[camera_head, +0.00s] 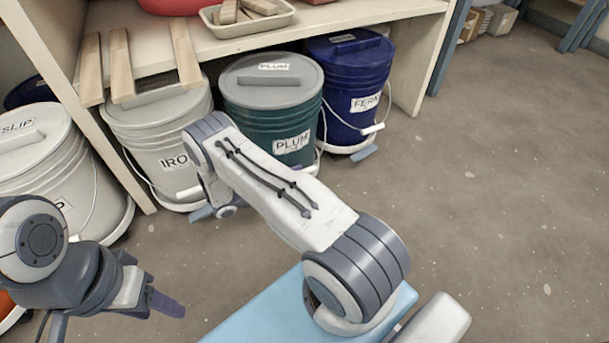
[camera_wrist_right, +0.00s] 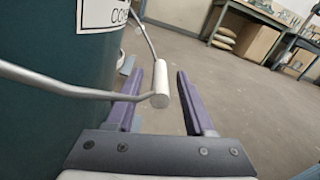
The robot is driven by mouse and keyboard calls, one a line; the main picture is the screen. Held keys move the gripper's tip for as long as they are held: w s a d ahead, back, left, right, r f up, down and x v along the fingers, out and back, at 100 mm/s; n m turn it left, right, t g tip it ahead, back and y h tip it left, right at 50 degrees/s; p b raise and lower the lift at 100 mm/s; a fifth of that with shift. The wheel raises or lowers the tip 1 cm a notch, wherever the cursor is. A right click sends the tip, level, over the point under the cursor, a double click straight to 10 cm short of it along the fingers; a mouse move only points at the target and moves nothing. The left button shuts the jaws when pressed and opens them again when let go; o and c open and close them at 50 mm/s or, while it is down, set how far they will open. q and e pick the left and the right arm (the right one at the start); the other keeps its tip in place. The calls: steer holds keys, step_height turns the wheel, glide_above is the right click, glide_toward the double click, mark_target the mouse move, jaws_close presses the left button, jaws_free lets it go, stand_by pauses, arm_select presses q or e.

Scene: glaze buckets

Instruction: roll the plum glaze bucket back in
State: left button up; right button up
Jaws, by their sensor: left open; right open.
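The plum bucket (camera_head: 243,115) is teal with a grey lid marked PLUM. It stands upright by the front of the shelf, between the iron and fern buckets, its whole lid showing. In the right wrist view its dark teal wall (camera_wrist_right: 45,125) fills the left side. A wire handle carries a white grip (camera_wrist_right: 160,88). My right gripper (camera_wrist_right: 172,78) is open, with the white grip near its fingers; I cannot tell whether they touch. In the head view my right arm hides the bucket's lower left. My left gripper (camera_head: 168,300) is open and empty at the lower left, away from the buckets.
The white iron bucket (camera_head: 165,145) stands left of the plum bucket, the blue fern bucket (camera_head: 345,80) right. A white slip bucket (camera_head: 75,180) is further left. Boards (camera_head: 120,60) jut over the iron bucket from the shelf (camera_head: 330,20). The floor (camera_head: 490,170) at right is clear.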

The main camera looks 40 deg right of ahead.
steer(key=shift+b+x, duration=0.3)
steer(key=shift+x, duration=0.9)
jaws_close()
stand_by(0.6)
